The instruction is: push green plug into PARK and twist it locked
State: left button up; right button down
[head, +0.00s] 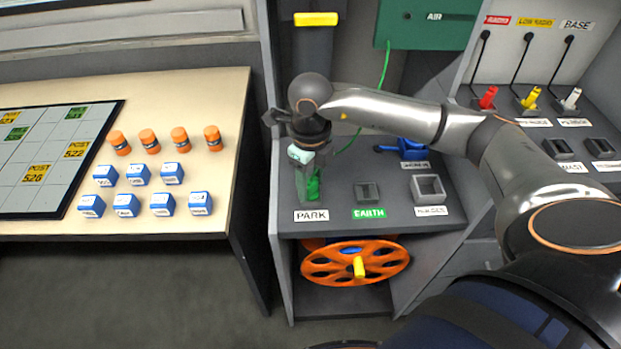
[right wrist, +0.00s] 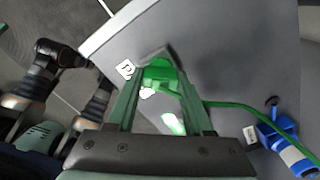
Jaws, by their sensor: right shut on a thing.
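The green plug (head: 314,188) is between the fingers of my right gripper (head: 309,190), which points down just behind the PARK label (head: 311,215). In the right wrist view the green plug (right wrist: 160,75) sits between the fingertips (right wrist: 162,82) of my shut right gripper, at a dark socket edge partly showing behind it. The gripper and plug hide most of the PARK socket. I cannot tell how deep the plug sits or how it is turned. A green cable (right wrist: 240,106) runs from the plug.
The EARTH socket (head: 367,192) and a larger grey socket (head: 428,187) are empty to the right. A blue connector (head: 405,149) lies behind them. An orange wheel (head: 340,263) is below the shelf. A table with blue blocks (head: 126,205) stands left.

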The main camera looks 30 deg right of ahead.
jog(key=shift+s+f, duration=0.1)
jog(key=shift+f, duration=0.05)
jog(key=shift+m, duration=1.1)
jog(key=shift+c, duration=1.1)
grip_release()
notch_tip(320, 180, up, 13)
jog(key=p, duration=0.1)
jog(key=shift+f, duration=0.15)
